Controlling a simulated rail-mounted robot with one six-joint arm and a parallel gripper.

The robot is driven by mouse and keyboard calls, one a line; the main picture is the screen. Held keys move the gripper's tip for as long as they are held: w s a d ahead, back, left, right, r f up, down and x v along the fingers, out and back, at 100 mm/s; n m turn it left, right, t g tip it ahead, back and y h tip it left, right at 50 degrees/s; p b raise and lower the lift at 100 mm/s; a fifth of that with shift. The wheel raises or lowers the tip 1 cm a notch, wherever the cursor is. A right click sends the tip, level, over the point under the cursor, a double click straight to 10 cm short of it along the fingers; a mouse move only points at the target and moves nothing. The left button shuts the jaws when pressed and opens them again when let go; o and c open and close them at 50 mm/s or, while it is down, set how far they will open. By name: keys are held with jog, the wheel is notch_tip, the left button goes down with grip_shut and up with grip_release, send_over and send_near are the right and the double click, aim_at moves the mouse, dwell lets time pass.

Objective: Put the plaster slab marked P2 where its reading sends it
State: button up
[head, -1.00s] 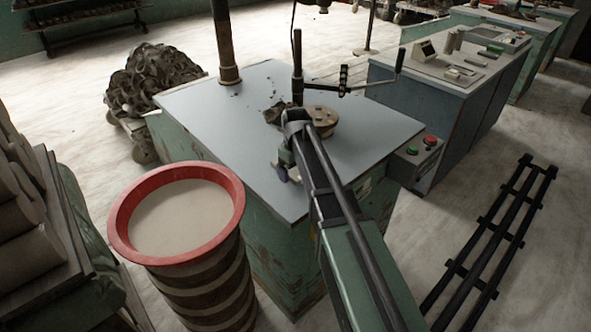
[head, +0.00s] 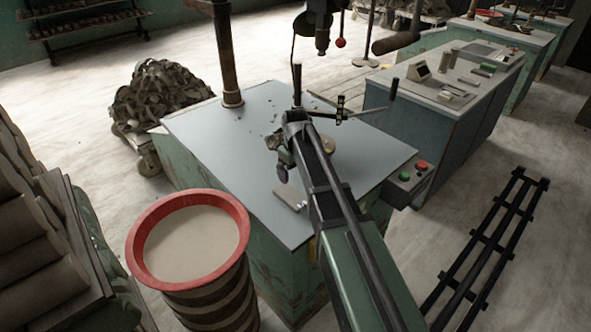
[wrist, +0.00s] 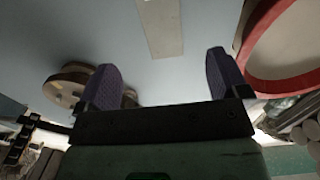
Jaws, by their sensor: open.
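A small pale flat slab (head: 290,196) lies on the grey-blue table top near its front edge. No mark on it can be read. It also shows in the wrist view as a pale strip (wrist: 160,25) at the top, beyond the fingers and between them from side to side. My gripper (head: 282,172) hangs over the table just behind the slab in the picture, apart from it. In the wrist view my gripper (wrist: 160,70) has its two purple fingers wide apart with nothing between them.
A red-rimmed barrel (head: 238,212) of pale material stands left of the table (head: 215,150). A round wooden piece (head: 355,146) is partly hidden by my arm. A box with green and red buttons (head: 412,180) is at the table's right side. A dark rack lies on the floor at right.

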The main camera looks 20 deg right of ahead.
jog(key=s+a+m, duration=0.2)
jog(key=s, duration=0.9)
jog(key=s+a+m, duration=0.2)
jog(key=s+m, duration=0.1)
jog(key=s, duration=0.9)
jog(key=shift+a+f, duration=0.1)
